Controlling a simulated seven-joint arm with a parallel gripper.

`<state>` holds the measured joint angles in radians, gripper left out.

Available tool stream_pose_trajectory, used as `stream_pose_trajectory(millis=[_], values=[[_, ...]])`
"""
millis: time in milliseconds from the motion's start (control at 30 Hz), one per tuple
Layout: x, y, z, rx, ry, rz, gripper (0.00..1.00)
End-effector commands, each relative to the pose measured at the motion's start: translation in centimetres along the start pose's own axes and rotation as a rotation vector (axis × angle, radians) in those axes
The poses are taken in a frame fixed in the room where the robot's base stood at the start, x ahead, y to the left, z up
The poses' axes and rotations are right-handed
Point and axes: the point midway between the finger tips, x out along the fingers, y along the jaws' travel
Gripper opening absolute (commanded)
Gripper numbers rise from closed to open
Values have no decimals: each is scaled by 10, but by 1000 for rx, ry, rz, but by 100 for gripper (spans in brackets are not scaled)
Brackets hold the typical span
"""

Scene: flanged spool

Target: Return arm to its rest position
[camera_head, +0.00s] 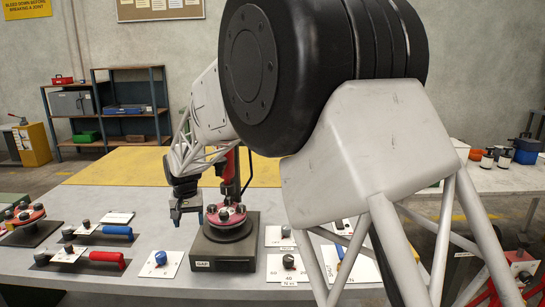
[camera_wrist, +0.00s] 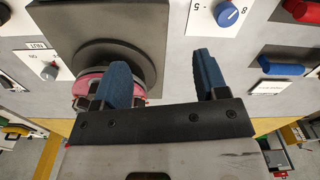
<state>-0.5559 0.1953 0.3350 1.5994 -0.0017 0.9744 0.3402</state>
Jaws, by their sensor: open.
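My gripper (camera_head: 186,208) hangs over the bench just left of the flanged spool in the head view. Its two blue fingers are apart with nothing between them, as the wrist view also shows (camera_wrist: 165,78). The spool (camera_head: 229,215) has a red flange with several dark bolts and sits on a dark grey block (camera_head: 222,254). In the wrist view the pink-red flange (camera_wrist: 90,84) is partly hidden behind the left finger. I cannot tell whether that finger touches it. My arm fills much of the head view and hides the bench behind it.
A blue knob (camera_head: 160,258) on a white plate and a dark knob (camera_head: 289,261) flank the block. Another red flanged part (camera_head: 25,214) stands far left. Shelves stand behind.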

Motion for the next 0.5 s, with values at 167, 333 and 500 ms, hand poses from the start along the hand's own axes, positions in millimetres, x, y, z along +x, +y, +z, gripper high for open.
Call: stream_pose_trajectory(millis=[167, 333, 500], values=[[-35, 53, 28, 23, 19, -3, 67], [-61, 99, 59, 44, 35, -4, 67], [-84, 141, 94, 62, 51, -5, 67]])
